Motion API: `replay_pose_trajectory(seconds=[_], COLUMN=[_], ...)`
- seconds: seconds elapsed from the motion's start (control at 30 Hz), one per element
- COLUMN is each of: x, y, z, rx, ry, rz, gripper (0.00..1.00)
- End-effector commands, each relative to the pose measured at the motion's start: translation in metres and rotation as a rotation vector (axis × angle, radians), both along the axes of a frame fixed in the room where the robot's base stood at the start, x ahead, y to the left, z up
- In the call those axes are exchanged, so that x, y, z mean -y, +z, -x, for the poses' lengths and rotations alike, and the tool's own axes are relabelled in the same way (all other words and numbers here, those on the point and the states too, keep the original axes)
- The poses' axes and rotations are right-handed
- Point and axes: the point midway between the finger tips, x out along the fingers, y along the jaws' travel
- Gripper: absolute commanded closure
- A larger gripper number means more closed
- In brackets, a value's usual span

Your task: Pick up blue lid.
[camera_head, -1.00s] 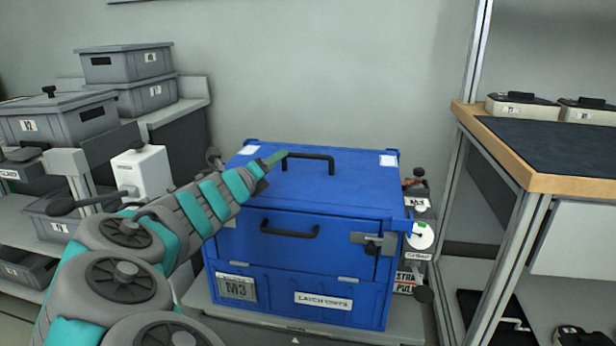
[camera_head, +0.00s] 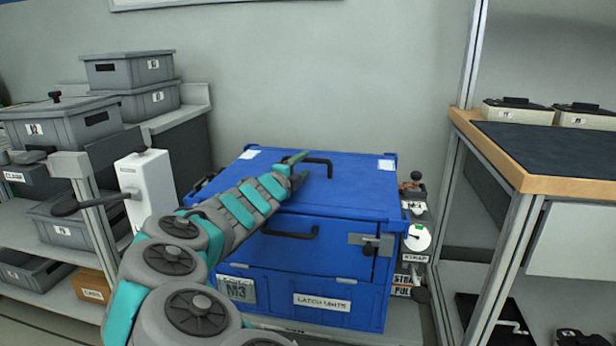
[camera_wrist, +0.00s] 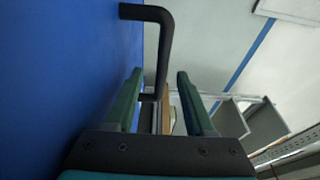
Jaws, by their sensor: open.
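The blue lid (camera_head: 345,190) is the flat top of a blue crate (camera_head: 350,265) marked M3, and it lies flat on the crate. A dark bar handle (camera_head: 318,160) stands on the lid. My gripper (camera_head: 302,164) is open just above the lid, close to the left end of this handle. In the wrist view the lid (camera_wrist: 70,70) fills the left side. The handle (camera_wrist: 155,15) shows there ahead of my gripper (camera_wrist: 160,80), its near end reaching in line with the gap between the two green fingers. Contact with the handle cannot be told.
The crate's front has another dark handle (camera_head: 290,234) and a grey latch (camera_head: 371,243). Grey bins (camera_head: 130,68) stand on shelving at the left. A wood-edged bench (camera_head: 535,180) is at the right. A wall closes off the back.

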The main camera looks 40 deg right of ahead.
Motion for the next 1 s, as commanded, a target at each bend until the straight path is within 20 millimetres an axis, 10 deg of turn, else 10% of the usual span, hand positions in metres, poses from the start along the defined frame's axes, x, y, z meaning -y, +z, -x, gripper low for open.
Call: replay_pose_trajectory(seconds=[0.67,1.0], x=[0.036,0.036], y=[0.001,0.002], z=[-0.020,-0.020], rx=[0.001,0.001], ry=[0.000,0.000], rz=[-0.002,-0.002], gripper=[0.47,0.86])
